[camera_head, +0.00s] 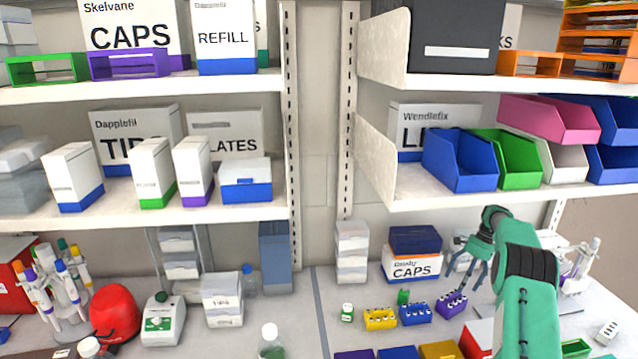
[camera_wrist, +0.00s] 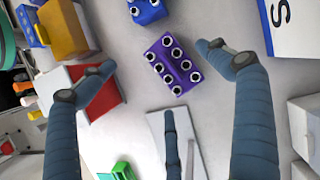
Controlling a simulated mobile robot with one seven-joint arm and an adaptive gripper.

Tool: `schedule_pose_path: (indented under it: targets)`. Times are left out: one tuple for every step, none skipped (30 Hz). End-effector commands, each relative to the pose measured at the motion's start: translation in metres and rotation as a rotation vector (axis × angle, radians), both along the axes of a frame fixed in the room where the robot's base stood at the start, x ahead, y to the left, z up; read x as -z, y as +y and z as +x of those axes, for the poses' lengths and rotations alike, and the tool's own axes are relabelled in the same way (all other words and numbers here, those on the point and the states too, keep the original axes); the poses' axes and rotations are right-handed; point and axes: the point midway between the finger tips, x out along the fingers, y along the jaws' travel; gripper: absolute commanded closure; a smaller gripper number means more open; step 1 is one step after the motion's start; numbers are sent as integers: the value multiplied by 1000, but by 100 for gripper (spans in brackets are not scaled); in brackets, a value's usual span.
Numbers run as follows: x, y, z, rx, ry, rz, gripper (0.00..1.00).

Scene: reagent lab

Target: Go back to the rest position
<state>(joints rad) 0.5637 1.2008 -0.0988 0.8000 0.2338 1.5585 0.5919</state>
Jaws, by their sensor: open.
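My green arm reaches in from the lower right of the head view. In the wrist view my gripper (camera_wrist: 156,60) shows dark fingers wide apart. A purple rack (camera_wrist: 173,66) of vials lies on the bench below, between the fingertips in the picture and apart from them. The same purple rack (camera_head: 451,304) stands right of the blue rack (camera_head: 415,313) in the head view.
The caps box (camera_head: 411,267) is behind. A shelf (camera_head: 470,188) with coloured bins overhangs the bench. A red box (camera_head: 476,338) is close to my arm. A tube stand (camera_head: 578,272) is at right.

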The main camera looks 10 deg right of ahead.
Motion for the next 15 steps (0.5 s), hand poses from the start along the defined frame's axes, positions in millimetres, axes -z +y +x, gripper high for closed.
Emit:
schedule_pose_path:
  targets:
    - [1,4,3,-2,-6,2,10]
    - [1,7,5,-3,-10,4,10]
    - [2,12,9,-5,-18,7,10]
    - [2,17,13,-7,-26,10,10]
    - [2,22,17,-8,-35,14,10]
    - [3,30,24,-10,-52,19,10]
    - [3,37,30,-12,-63,24,10]
    - [2,46,37,-14,-78,30,10]
    - [3,59,47,-17,-100,39,10]
    - [3,70,54,-18,-117,48,10]
    - [3,82,62,-20,-136,56,10]
    - [2,99,74,-23,-164,67,10]
    - [1,112,83,-25,-184,78,10]
    - [1,126,92,-28,-204,87,10]
    - [0,145,101,-35,-226,100,10]
